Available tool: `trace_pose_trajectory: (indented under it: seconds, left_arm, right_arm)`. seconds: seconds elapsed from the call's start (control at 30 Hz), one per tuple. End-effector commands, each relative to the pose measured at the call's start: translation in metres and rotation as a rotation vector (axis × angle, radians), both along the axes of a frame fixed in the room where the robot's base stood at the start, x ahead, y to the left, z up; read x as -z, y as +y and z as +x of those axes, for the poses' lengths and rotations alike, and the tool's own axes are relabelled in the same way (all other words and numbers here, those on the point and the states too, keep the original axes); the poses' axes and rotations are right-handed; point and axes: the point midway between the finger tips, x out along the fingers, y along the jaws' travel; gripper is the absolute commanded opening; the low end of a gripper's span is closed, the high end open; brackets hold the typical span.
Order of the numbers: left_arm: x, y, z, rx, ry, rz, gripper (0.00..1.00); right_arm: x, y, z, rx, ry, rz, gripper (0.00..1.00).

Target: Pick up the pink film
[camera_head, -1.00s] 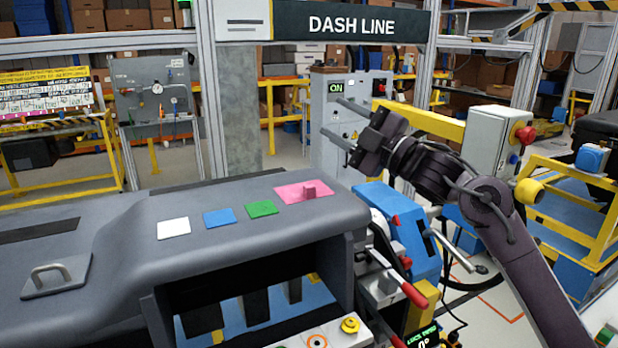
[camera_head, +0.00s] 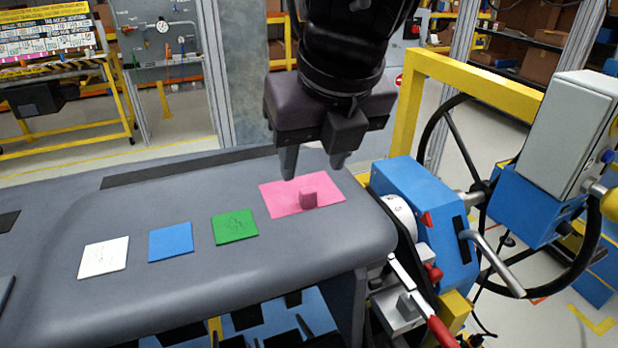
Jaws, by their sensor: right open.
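The pink film (camera_head: 282,199) lies flat on top of the grey dashboard (camera_head: 180,285), near its right end. A small pink block-like tab stands up from it, right of its middle. My right gripper (camera_head: 314,170) points down just above the film's far edge. Its two fingers are apart, with nothing between them. The fingertips appear above the film, and I cannot tell the exact gap. My left gripper is not in view.
Green (camera_head: 235,226), blue (camera_head: 171,242) and white (camera_head: 103,258) squares lie in a row left of the film. A blue clamp unit (camera_head: 425,215) with a red-handled lever stands at the dashboard's right end. A yellow frame (camera_head: 470,82) rises behind it.

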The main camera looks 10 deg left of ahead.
Motion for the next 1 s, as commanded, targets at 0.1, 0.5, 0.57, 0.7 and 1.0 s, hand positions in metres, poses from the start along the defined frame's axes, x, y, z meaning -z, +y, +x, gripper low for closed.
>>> trace_pose_trajectory:
  seconds: [0.1, 0.5, 0.57, 0.7, 1.0]
  left_arm:
    - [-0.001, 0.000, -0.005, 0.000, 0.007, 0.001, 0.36]
    - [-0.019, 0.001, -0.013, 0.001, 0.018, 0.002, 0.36]
    - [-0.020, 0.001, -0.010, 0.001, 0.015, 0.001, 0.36]
    - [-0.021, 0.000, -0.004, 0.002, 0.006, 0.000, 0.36]
    - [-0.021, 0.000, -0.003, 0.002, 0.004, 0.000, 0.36]
  right_arm:
    - [0.010, -0.001, 0.004, 0.004, -0.002, -0.012, 0.45]
    - [0.054, 0.008, 0.028, 0.002, -0.002, -0.009, 0.45]
    - [0.061, 0.009, 0.029, 0.002, -0.001, -0.010, 0.45]
    - [0.068, 0.011, 0.032, 0.002, -0.004, -0.006, 0.45]
    - [0.068, 0.011, 0.032, 0.003, -0.004, -0.006, 0.30]
